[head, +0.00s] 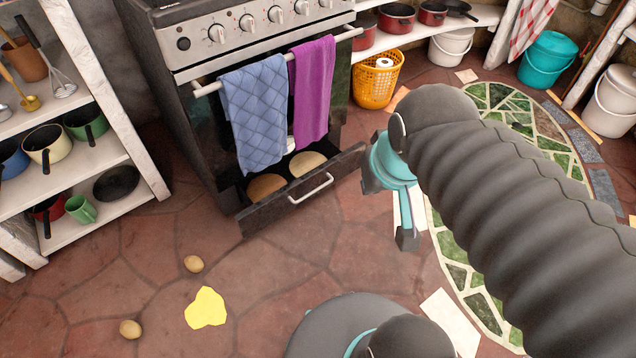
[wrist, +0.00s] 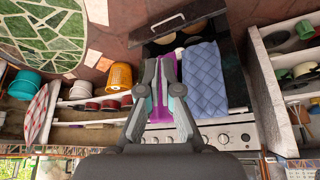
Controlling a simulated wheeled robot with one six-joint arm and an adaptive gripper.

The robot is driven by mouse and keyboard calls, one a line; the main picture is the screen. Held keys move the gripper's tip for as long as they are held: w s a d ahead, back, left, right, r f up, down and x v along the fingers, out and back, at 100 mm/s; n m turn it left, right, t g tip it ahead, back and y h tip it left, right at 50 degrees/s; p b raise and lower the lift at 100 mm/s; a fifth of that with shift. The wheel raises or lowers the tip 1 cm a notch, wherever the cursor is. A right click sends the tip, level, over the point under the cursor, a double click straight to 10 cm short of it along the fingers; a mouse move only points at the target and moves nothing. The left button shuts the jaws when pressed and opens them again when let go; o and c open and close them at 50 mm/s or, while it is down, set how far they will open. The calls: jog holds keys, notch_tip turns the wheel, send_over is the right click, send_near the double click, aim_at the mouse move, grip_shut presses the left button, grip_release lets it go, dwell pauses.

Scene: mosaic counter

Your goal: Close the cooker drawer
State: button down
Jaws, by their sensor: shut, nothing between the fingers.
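The cooker (head: 215,100) stands at the back with its bottom drawer (head: 265,212) pulled out. The drawer's dark front has a pale bar handle (head: 311,188). Two round things, one brown and one pale, lie inside. In the wrist view, which is upside down, the drawer front (wrist: 165,30) shows at the top. In the wrist view my gripper (wrist: 166,62) is shut and empty, in front of the towels. I cannot tell whether it touches the drawer.
A blue towel (head: 254,110) and a purple towel (head: 313,90) hang on the oven rail above the drawer. Two potatoes (head: 194,264) and a yellow patch (head: 206,308) lie on the floor. Shelves (head: 130,140) stand left; an orange basket (head: 376,80) stands right of the cooker.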

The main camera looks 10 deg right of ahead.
notch_tip(320, 180, down, 7)
jog(key=w+d+m+g+b, duration=0.1)
jog(key=w+g+b, duration=0.1)
jog(key=m+t+y+b, duration=0.4)
jog(key=m+t+b, duration=0.15)
jog(key=m, duration=2.35)
send_near(318, 175)
notch_tip(318, 175, down, 4)
jog(key=w, duration=0.1)
jog(key=w+a, duration=0.1)
jog(key=w, duration=0.1)
jog(key=shift+a, duration=0.2)
jog(key=shift+w+a, duration=0.3)
jog(key=shift+w, duration=0.3)
